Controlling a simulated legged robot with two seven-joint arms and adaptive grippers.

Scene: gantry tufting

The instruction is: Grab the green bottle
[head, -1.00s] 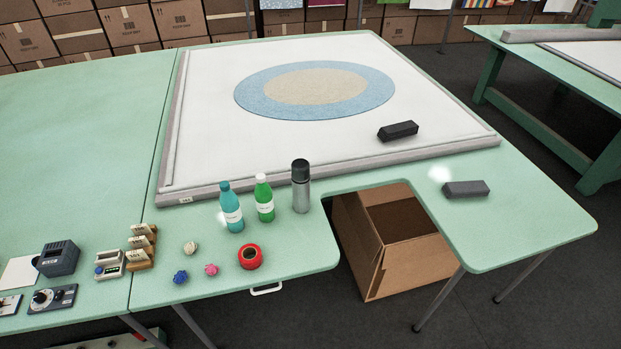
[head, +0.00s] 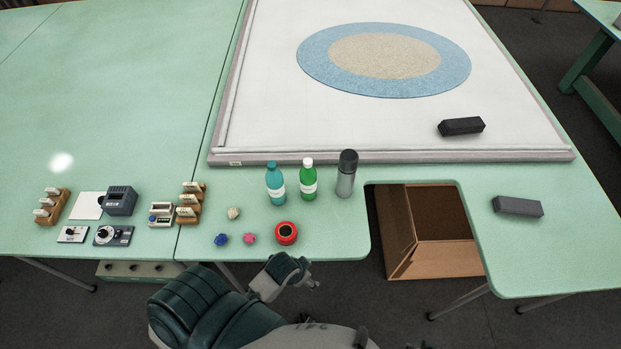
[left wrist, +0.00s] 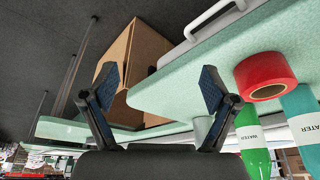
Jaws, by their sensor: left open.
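The green bottle (head: 308,181) stands upright near the front of the green table, between a teal bottle (head: 275,187) and a dark-capped silver bottle (head: 346,178). It also shows upside down at the lower right of the left wrist view (left wrist: 253,140), partly cut off. My left arm comes in at the bottom of the head view, and its gripper (left wrist: 158,88) is open and empty in the left wrist view, with both fingers spread. It is in front of the table edge, apart from the bottle. My right gripper is not in view.
A red tape roll (head: 286,233) lies between the table's front edge and the bottles. Small balls, including a pink one (head: 249,239), lie left of it. A cardboard box (head: 397,235) stands in the table cutout. A white handle (left wrist: 210,15) is on the table's edge.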

